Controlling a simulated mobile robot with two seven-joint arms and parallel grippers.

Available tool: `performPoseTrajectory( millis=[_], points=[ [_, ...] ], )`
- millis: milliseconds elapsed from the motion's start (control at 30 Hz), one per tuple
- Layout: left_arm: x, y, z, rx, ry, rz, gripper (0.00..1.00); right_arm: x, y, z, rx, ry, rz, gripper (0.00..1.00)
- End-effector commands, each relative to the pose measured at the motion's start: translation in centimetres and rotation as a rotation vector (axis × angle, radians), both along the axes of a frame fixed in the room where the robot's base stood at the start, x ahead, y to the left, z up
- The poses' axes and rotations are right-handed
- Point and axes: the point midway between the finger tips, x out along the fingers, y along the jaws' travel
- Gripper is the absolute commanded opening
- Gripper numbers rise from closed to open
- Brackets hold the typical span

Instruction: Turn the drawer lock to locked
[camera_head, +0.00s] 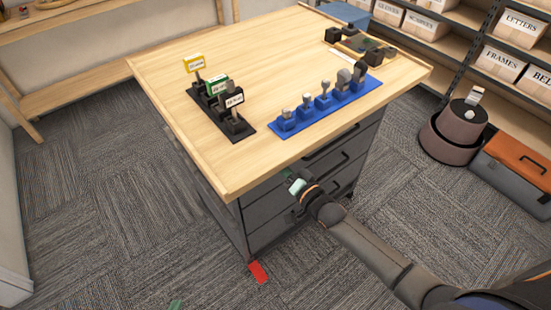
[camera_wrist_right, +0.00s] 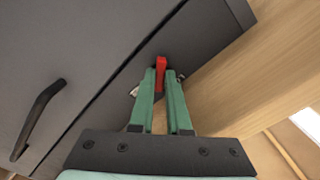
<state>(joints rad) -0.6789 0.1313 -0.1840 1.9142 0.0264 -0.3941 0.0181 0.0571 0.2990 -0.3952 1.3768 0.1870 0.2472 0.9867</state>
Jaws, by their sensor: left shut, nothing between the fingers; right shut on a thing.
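The red lock lever (camera_wrist_right: 161,68) shows in the right wrist view, on the dark cabinet front beside a drawer edge. My right gripper (camera_wrist_right: 164,80) is shut on this lever, its two green fingers on either side of it. In the head view my right gripper (camera_head: 290,177) is at the cabinet's upper front, just under the tabletop, and the lever is hidden there. Any lock marking is too hidden to read. Only a green tip of my left gripper (camera_head: 175,304) shows, at the bottom edge of the head view, shut and empty, away from the cabinet.
The wooden tabletop (camera_head: 190,135) overhangs the drawers. On it stand a blue rack (camera_head: 310,118) and a black rack (camera_head: 245,132) of stamps. A drawer handle (camera_wrist_right: 38,115) sticks out left of my right gripper. A red piece (camera_head: 258,272) is low by the cabinet.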

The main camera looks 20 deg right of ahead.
Motion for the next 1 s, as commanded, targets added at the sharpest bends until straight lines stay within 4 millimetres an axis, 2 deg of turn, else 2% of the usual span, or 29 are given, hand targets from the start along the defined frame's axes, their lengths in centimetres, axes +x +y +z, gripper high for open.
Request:
performPoseTrajectory(
  millis=[600, 1000],
  points=[
    [0.00, -0.01, 0.65, 0.000, 0.000, 0.000, 0.00, -0.02, -0.02, 0.01, -0.540, -0.196, -0.001, 0.00],
    [0.00, 0.00, 0.74, 0.000, 0.000, 0.000, 0.00, -0.02, -0.04, 0.00, -0.770, -0.280, 0.000, 0.00]
  ],
)
